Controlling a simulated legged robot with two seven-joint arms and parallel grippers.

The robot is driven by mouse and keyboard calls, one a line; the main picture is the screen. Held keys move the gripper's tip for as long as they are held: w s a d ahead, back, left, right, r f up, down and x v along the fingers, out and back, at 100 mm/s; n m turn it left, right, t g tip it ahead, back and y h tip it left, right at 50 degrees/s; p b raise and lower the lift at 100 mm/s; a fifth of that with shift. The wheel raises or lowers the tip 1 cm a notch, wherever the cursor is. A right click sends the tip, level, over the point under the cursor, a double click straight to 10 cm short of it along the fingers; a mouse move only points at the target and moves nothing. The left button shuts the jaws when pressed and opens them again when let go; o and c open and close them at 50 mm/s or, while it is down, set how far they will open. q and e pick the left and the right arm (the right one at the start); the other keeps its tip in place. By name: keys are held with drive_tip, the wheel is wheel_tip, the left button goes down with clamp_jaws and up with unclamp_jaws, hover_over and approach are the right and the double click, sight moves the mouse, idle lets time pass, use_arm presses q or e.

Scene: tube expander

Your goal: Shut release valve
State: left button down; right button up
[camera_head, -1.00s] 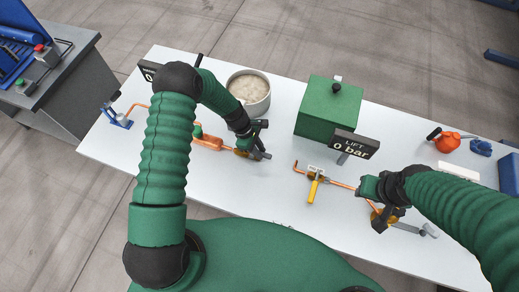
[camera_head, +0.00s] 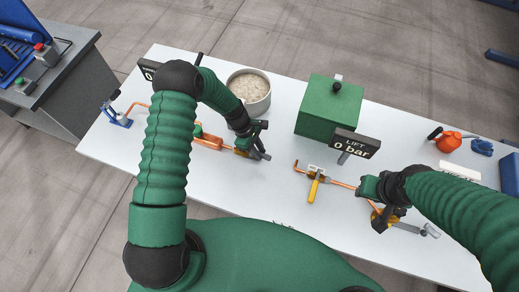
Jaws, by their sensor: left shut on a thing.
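A valve with a yellow handle (camera_head: 314,188) sits on the copper pipe (camera_head: 340,183) in the middle of the table, apart from both grippers; its handle points toward my body. My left gripper (camera_head: 257,152) is shut at the right end of the left copper line, by a small yellow-orange part (camera_head: 241,152); its jaws hide most of what they hold. My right gripper (camera_head: 386,217) is at the right end of the middle copper pipe, by another orange part with a grey lever (camera_head: 408,227). I cannot tell whether its jaws are closed. Which valve is the release valve is not readable.
A green box (camera_head: 328,110) and a LIFT display (camera_head: 355,144) reading 0 bar stand behind the pipe. A pot (camera_head: 250,88) stands behind my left gripper. An orange object (camera_head: 447,143) lies at the right. The white table (camera_head: 215,185) is clear at its front left.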

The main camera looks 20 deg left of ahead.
use_arm(q)
drive_tip(key=s+m+b, duration=0.1)
drive_tip(key=m, duration=0.1)
drive_tip(key=s+m+g+b, duration=0.1)
drive_tip(key=m, duration=0.1)
drive_tip(key=shift+a+y, duration=0.3)
drive_tip(key=shift+a, duration=0.05)
drive_tip(key=m, duration=0.1)
drive_tip(key=s+a+m+g+b, duration=0.1)
drive_tip(key=m, duration=0.1)
drive_tip(key=s+a+m+y, duration=0.1)
drive_tip(key=shift+s+r+m+g+b, duration=0.1)
drive_tip(key=shift+s+m+g+b, duration=0.2)
drive_tip(key=shift+m+g, duration=0.1)
drive_tip(key=m, duration=0.1)
drive_tip(key=s+a+m+y, duration=0.1)
drive_tip(key=m, duration=0.1)
drive_tip(key=a+m+b, duration=0.1)
drive_tip(key=shift+s+a+g+y, duration=0.15)
drive_tip(key=shift+a+g+y, duration=0.1)
drive_tip(key=shift+g+y, duration=0.15)
drive_tip(key=shift+s+a+m+y+b, duration=0.1)
drive_tip(key=shift+a+m+y+b, duration=0.2)
drive_tip(key=shift+a+m, duration=0.55)
drive_tip(key=shift+s+a+m+y+b, duration=0.1)
drive_tip(key=shift+a+m+y, duration=0.35)
drive_tip(key=shift+m, duration=0.8)
drive_tip(key=c, duration=1.3)
unclamp_jaws()
drive_tip(key=shift+s, duration=0.1)
